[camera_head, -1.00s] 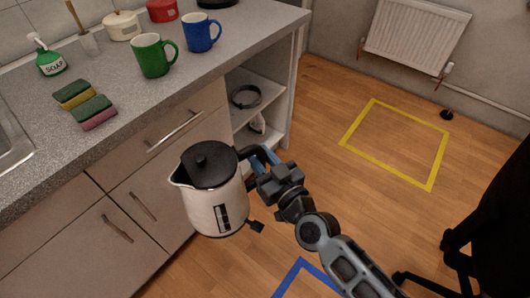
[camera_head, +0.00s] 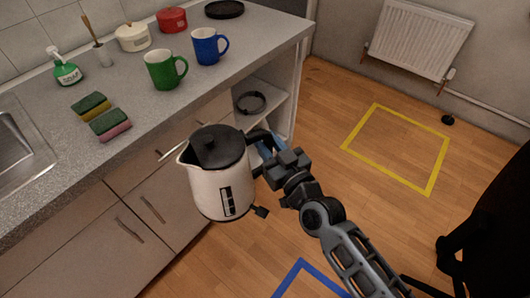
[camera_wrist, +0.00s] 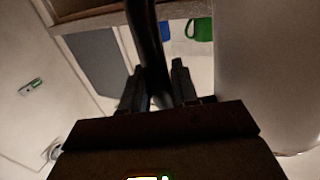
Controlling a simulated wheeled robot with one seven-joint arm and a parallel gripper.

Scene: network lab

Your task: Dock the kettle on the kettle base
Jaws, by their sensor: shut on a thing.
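The kettle (camera_head: 219,188) is white with a black lid, a black handle and a dark window on its side. It hangs upright in the air in front of the counter drawers, spout to the left. My gripper (camera_head: 268,163) is shut on its handle from the right. In the wrist view, the dark handle (camera_wrist: 150,45) runs between both fingers of my gripper (camera_wrist: 158,92), and a pale surface, apparently the kettle body, fills the right side. A flat black round disc (camera_head: 224,9), which looks like the kettle base, lies at the counter's far end with nothing on it.
On the counter (camera_head: 135,103) stand a green mug (camera_head: 162,71), a blue mug (camera_head: 206,47), a red pot (camera_head: 172,20), a cream pot (camera_head: 133,38), sponges (camera_head: 110,125) and a soap bottle (camera_head: 66,70). Open shelves (camera_head: 262,110) are behind the kettle. The floor at right is mostly clear.

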